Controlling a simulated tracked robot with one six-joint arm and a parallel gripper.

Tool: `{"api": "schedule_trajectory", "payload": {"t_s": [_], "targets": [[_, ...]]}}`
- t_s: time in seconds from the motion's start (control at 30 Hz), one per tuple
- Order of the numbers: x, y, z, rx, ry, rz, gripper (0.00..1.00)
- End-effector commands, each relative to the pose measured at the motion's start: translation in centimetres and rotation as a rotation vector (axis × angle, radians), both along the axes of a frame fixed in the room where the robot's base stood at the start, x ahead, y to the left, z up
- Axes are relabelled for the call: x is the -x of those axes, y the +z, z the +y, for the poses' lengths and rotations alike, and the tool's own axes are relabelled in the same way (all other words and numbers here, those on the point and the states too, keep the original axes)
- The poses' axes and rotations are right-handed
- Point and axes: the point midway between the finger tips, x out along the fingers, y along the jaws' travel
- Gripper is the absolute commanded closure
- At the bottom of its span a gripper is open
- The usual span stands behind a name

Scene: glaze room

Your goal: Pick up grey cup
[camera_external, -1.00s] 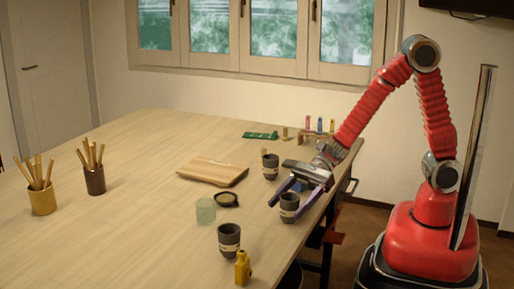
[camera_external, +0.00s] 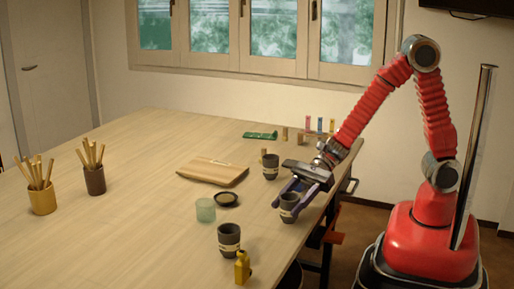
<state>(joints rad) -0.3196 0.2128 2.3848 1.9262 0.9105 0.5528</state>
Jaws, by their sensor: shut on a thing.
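Three dark grey cups, each with a pale band, stand along the right side of the table. My gripper (camera_external: 288,200) is shut on the middle grey cup (camera_external: 289,209), near the table's right edge, with a purple finger on each side of it. That cup is upright; I cannot tell whether its base is off the table. Another grey cup (camera_external: 270,168) stands behind it, close to my wrist. A third grey cup (camera_external: 229,240) stands nearer the camera. The task does not tell them apart.
A yellow bottle (camera_external: 242,267) stands by the nearest cup. A green glass (camera_external: 205,210), a small dark dish (camera_external: 227,199) and a wooden board (camera_external: 213,171) lie left of my gripper. Two pots of sticks, yellow (camera_external: 42,202) and brown (camera_external: 95,181), stand far left. The table's middle left is clear.

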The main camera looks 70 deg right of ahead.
Motion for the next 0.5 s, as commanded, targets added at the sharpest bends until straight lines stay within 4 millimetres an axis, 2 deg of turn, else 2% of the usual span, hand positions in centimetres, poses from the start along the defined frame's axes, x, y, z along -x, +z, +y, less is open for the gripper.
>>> {"api": "schedule_trajectory", "payload": {"t_s": [0.17, 0.5], "targets": [[0.00, -0.02, -0.01, 0.000, 0.000, 0.000, 0.80], [-0.01, 0.31, 0.01, -0.001, 0.000, -0.001, 0.80]]}}
